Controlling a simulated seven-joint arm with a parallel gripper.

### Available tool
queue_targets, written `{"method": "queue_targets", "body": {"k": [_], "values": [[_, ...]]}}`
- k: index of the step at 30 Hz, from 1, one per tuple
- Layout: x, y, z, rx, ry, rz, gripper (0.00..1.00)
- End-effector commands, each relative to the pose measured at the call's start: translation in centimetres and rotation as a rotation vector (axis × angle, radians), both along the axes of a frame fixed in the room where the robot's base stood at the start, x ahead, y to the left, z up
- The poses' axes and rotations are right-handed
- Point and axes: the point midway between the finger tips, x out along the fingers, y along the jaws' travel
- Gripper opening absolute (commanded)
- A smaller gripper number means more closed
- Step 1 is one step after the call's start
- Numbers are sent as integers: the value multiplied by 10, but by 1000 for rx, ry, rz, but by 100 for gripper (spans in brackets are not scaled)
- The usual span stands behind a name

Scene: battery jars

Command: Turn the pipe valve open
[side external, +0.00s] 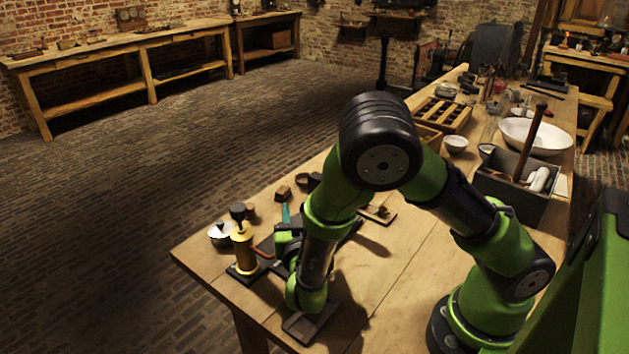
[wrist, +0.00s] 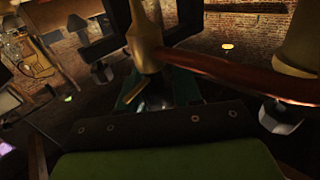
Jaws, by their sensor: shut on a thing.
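In the wrist view, a copper pipe (wrist: 235,73) runs from a brass valve piece (wrist: 145,38) to a large brass cylinder (wrist: 302,40) at the right. My gripper (wrist: 150,25) has dark fingers on both sides of the brass valve piece and is shut on it. In the side view, the brass cylinder (side external: 242,250) stands upright with a black knob on top, and a short stretch of reddish pipe (side external: 264,253) leaves it towards my gripper (side external: 283,245). My forearm and wrist hide most of the valve there; how far it is turned cannot be told.
A lidded silver pot (side external: 221,235) stands left of the cylinder, near the table's edge. A grey box (side external: 514,187) with a mallet, a white basin (side external: 536,137) and a wooden compartment tray (side external: 442,115) stand further back.

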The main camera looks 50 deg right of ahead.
Motion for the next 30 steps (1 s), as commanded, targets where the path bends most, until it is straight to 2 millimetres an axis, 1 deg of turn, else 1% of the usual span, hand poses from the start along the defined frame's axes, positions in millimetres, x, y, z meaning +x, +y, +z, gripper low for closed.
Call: {"method": "queue_targets", "body": {"k": [1, 9, 18, 24, 30], "values": [[0, 2, -1, 1, -1, -37, 4], [-4, -1, -1, 2, -1, -288, 4], [-8, -3, -1, 1, 2, -528, 4], [-11, -4, -1, 1, 3, -636, 4], [-12, -4, -1, 2, 2, -697, 4]]}}
